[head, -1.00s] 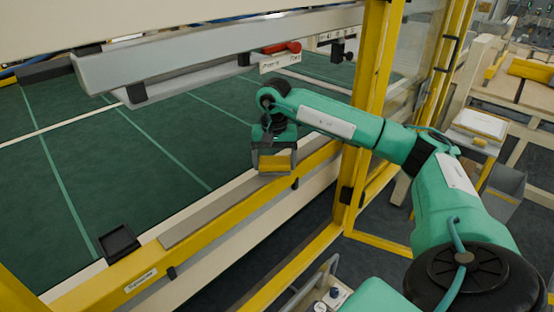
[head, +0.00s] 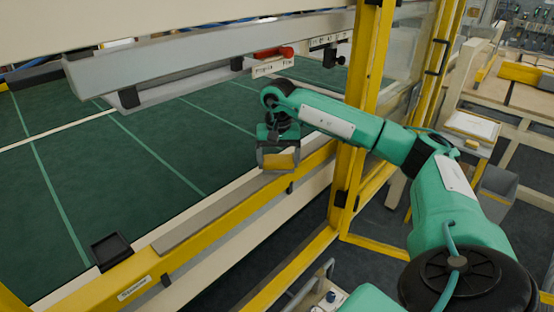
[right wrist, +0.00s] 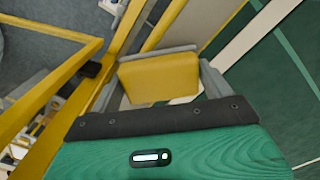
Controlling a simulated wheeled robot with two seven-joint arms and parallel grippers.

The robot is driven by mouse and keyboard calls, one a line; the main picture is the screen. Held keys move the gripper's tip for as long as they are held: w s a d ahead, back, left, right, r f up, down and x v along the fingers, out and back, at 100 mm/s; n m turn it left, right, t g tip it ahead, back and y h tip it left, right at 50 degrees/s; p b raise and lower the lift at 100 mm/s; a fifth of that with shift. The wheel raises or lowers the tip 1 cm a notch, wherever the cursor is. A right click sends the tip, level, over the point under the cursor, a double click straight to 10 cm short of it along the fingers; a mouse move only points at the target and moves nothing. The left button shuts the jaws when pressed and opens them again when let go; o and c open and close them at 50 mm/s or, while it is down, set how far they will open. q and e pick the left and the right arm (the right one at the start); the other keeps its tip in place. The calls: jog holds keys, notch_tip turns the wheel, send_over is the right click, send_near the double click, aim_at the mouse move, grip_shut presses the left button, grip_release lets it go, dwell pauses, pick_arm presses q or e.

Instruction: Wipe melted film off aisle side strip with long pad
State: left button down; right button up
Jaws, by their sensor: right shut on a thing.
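The aisle side strip (head: 205,222) is a long grey band on top of the yellow-fronted beam. My right gripper (head: 279,165) is over the far part of the beam, shut on a yellow-faced pad (head: 281,160). In the right wrist view the pad (right wrist: 160,78) sits between the two grey fingers, and the grey strip (right wrist: 212,20) runs away beyond it. I cannot tell whether the pad touches the beam. No melted film can be made out on the visible strip. My left gripper is not in view.
A small black tray (head: 111,250) sits at the near end of the beam. A yellow upright post (head: 358,115) stands right of the gripper. A grey overhead bar (head: 200,58) with a red handle (head: 273,53) hangs above the green bed (head: 120,150).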

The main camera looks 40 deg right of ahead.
jog(key=shift+d+r+p, duration=0.15)
jog(key=shift+r+p, duration=0.15)
jog(key=shift+r, duration=0.2)
jog(key=shift+r+p, duration=1.45)
jog(key=shift+r, duration=0.85)
jog(key=shift+r, duration=0.1)
notch_tip(320, 180, up, 3)
jog(key=shift+f+p, duration=0.1)
jog(key=shift+p, duration=1)
